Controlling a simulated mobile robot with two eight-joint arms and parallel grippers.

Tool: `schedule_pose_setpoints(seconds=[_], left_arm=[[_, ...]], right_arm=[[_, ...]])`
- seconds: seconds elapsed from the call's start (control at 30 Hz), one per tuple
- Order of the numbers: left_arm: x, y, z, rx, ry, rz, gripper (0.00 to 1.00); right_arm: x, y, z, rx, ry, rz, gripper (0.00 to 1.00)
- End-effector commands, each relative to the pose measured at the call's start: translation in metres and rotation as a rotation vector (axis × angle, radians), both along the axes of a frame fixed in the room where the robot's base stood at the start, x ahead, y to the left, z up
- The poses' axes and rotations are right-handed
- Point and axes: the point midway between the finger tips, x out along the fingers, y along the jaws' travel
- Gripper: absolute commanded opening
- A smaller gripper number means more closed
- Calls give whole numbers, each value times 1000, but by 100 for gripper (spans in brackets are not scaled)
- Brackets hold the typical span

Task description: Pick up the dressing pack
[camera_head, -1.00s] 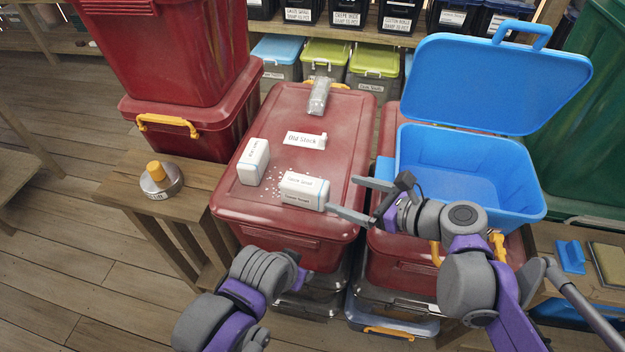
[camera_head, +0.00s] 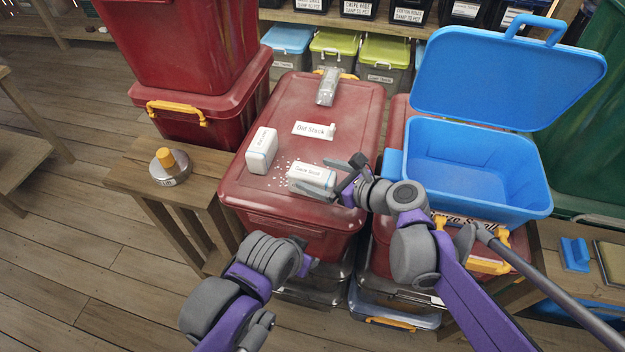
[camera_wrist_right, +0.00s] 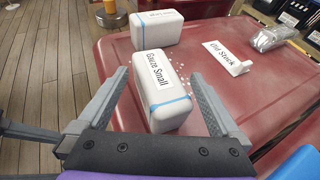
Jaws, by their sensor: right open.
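Two white packs with blue trim stand on the red bin's lid. The nearer one, labelled "Gauze Small" (camera_head: 310,177), also shows in the right wrist view (camera_wrist_right: 158,95). The other pack (camera_head: 262,150) stands behind it to the left; in the right wrist view (camera_wrist_right: 157,32) its label is too blurred to read. My right gripper (camera_head: 341,180) is open at the right end of the nearer pack. In the right wrist view its fingers (camera_wrist_right: 160,80) lie on either side of that pack, with a gap visible on each side.
An "Old Stock" sign (camera_head: 313,130) and a clear wrapped item (camera_head: 327,87) lie on the red lid (camera_head: 350,110). White bits are scattered by the packs. An open blue bin (camera_head: 480,170) stands right; stacked red bins (camera_head: 200,110) stand left. A round tin (camera_head: 168,170) sits on a wooden stand.

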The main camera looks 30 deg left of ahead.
Motion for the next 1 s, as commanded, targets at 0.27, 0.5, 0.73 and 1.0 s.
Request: schedule_pose_setpoints(seconds=[0.27, 0.5, 0.73, 1.0], left_arm=[[0, 0, 0, 0, 0, 0, 50], [0, 0, 0, 0, 0, 0, 50], [0, 0, 0, 0, 0, 0, 50], [0, 0, 1, 0, -1, 0, 50]], right_arm=[[0, 0, 0, 0, 0, 0, 64], [0, -1, 0, 0, 0, 0, 21], [0, -1, 0, 0, 0, 0, 5], [0, -1, 13, 0, -1, 0, 5]])
